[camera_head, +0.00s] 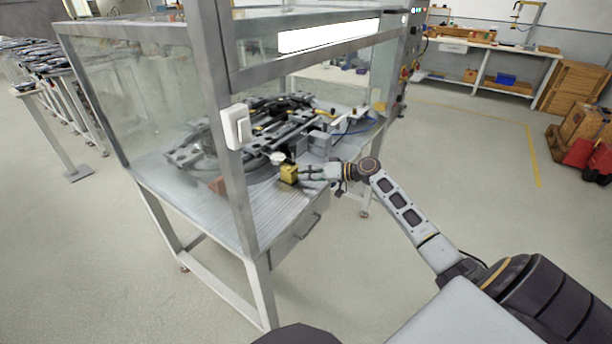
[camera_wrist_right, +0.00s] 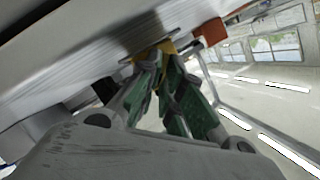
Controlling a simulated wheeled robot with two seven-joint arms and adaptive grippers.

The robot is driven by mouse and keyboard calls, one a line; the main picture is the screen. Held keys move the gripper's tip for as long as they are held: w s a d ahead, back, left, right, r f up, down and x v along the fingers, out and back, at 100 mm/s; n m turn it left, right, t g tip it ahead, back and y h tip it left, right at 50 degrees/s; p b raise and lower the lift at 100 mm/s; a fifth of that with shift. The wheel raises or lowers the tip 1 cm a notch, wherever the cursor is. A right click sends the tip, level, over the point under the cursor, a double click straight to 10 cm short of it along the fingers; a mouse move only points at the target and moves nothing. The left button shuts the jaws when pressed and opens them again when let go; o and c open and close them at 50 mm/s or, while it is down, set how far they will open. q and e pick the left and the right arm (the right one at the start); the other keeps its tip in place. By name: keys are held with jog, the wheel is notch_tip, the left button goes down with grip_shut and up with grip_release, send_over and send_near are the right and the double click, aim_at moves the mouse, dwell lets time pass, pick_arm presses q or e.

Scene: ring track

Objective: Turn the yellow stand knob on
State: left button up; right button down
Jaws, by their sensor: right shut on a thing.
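The yellow stand knob (camera_head: 288,174) is a small yellow block at the front right edge of the glass-sided stand's worktop (camera_head: 200,205). My right gripper (camera_head: 300,174) reaches it from the right and is shut on it. In the right wrist view, the green-padded fingers of my right gripper (camera_wrist_right: 160,66) come together on the yellow knob (camera_wrist_right: 150,50), which they partly hide. The knob's exact turn position cannot be told. My left gripper is not in view.
A round gauge (camera_head: 277,158) stands close behind the knob. A black and grey ring-shaped fixture (camera_head: 255,130) fills the worktop's middle. The stand's metal post (camera_head: 228,110) and white switch box (camera_head: 236,126) are to the left. Floor (camera_head: 450,180) on the right is clear.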

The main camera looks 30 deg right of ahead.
dwell(0.3)
jog(key=c, duration=1.9)
grip_release()
jog(key=shift+o, duration=0.2)
jog(key=shift+s+d, duration=0.1)
jog(key=shift+d, duration=0.05)
jog(key=v, duration=1.1)
jog(key=shift+s+d, duration=0.2)
jog(key=shift+s, duration=0.1)
jog(key=shift+r, duration=0.1)
